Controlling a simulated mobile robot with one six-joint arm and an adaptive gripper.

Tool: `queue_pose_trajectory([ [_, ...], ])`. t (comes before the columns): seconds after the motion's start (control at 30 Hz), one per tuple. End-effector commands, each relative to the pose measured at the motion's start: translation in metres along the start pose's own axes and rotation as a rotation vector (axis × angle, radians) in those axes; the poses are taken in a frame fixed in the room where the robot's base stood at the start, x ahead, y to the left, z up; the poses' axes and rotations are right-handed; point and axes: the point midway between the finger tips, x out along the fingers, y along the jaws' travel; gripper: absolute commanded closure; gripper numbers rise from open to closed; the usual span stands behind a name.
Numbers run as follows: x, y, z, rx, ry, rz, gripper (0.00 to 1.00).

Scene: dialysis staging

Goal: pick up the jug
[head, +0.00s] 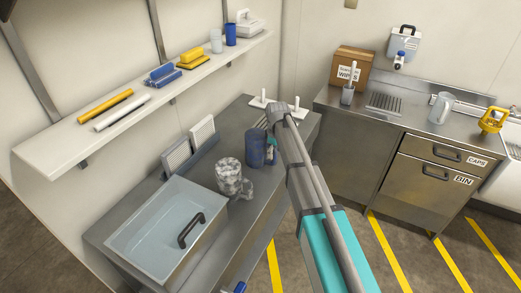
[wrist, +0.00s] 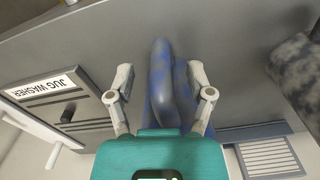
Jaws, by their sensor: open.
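A blue jug (head: 256,148) stands on the steel bench at the left in the head view. In the wrist view the blue mottled jug (wrist: 160,85) shows close up, between the two fingers of my gripper (wrist: 161,72). The fingers are spread, with gaps visible beside the jug, so it is not clasped. In the head view my gripper (head: 271,148) is at the jug's right side, partly hidden by my arm. A second, pale clear jug (head: 440,107) stands on the right counter.
Left of the jug are a crumpled, mottled grey container (head: 229,175) and upright grey-white panels (head: 202,132). A basin with a black handle (head: 155,228) is at the front left. A panel labelled JUG WASHER (wrist: 45,85) shows in the wrist view. A wall shelf (head: 60,140) hangs above.

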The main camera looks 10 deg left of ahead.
Motion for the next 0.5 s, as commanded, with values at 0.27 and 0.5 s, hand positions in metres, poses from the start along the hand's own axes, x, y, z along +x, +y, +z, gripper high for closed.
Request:
queue_pose_trajectory([
  [0.27, 0.0, -0.0001, 0.0, 0.0, 0.0, 0.0, 0.58],
  [0.5, 0.0, -0.0001, -0.0001, 0.0, 0.0, 0.0, 1.0],
])
